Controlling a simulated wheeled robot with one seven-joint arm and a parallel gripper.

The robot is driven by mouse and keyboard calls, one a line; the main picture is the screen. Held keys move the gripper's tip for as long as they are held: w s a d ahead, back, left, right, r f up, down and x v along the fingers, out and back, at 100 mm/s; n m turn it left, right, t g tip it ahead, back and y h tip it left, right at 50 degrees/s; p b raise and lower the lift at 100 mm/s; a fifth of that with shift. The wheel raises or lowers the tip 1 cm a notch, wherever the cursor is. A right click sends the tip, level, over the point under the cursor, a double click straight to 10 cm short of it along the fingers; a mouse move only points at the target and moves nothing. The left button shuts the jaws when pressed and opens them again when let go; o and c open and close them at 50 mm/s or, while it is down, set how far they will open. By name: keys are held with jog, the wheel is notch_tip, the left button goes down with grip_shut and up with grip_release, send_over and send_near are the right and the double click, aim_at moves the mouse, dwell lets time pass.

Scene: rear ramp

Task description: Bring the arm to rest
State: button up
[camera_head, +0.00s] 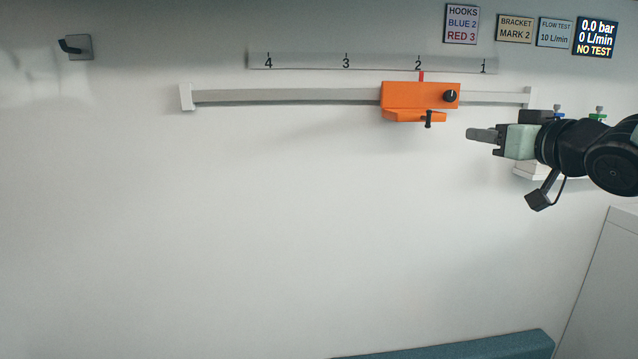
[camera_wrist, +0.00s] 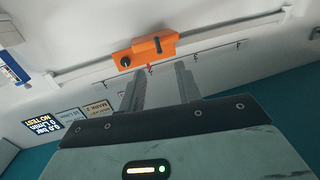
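My gripper (camera_head: 482,135) is at the right of the head view, pointing left, its fingers slightly below and right of the orange bracket (camera_head: 400,97) in the picture. In the wrist view my gripper (camera_wrist: 160,82) shows two grey fingers spread apart with nothing between them. It is apart from the orange bracket, which also shows beyond the fingertips in the wrist view (camera_wrist: 146,50). The bracket sits on the wall rail (camera_head: 290,96), its red pointer at mark 2. It has a black knob and a small dark lever. My arm hides part of the wall behind it.
Blue (camera_head: 557,111) and green (camera_head: 598,114) fittings show behind my arm, with a white box (camera_head: 528,171) partly hidden. A grey wall hook (camera_head: 78,46) is at upper left. The display (camera_head: 596,37) reads 0.0 bar, NO TEST. A teal bench (camera_head: 480,348) is below. The lower-left wall is clear.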

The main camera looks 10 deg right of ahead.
jog(key=s+a+f+n+g+p, duration=0.1)
jog(key=s+a+f+g+p, duration=0.1)
jog(key=s+a+f+g, duration=0.45)
jog(key=s+a+f+n+g+p, duration=0.1)
jog(key=s+a+f+g+p, duration=0.2)
jog(key=a, duration=0.6)
jog(key=s+a+f+n+g+h+p, duration=0.1)
jog(key=s+a+f+g, duration=0.1)
jog(key=s, duration=0.4)
jog(key=s+a+f+n+g+h+p, duration=0.1)
jog(key=s+a+f+g, duration=0.1)
jog(key=s, duration=0.5)
jog(key=s+a+f+n+g+p, duration=0.1)
jog(key=s+f+g, duration=0.2)
jog(key=s, duration=0.3)
jog(key=shift+s+a+h, duration=0.4)
jog(key=shift+g, duration=0.25)
